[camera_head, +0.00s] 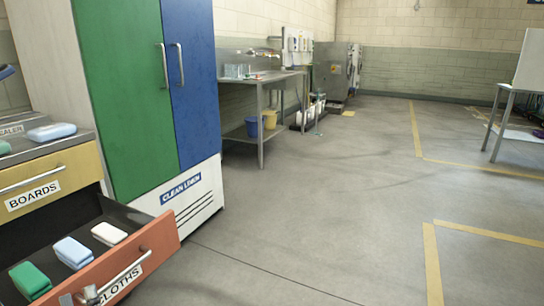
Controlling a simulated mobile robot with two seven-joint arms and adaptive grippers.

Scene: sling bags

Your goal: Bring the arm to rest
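A small grey metal part at the bottom left edge of the view looks like the fingertips of my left gripper (80,296). It is beside the lower end of the handle of the open orange drawer (160,240) labelled CLOTHS. Most of this gripper is cut off by the frame, and I cannot tell whether it touches the handle or is open or shut. My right gripper is not in view. The drawer holds a green cloth (30,279), a light blue cloth (73,252) and a white cloth (109,233).
A yellow BOARDS drawer (52,182) is shut above it. A light blue item (51,132) lies on the counter top. A green and blue cabinet (126,95) stands behind. A metal table (265,78) is further back.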

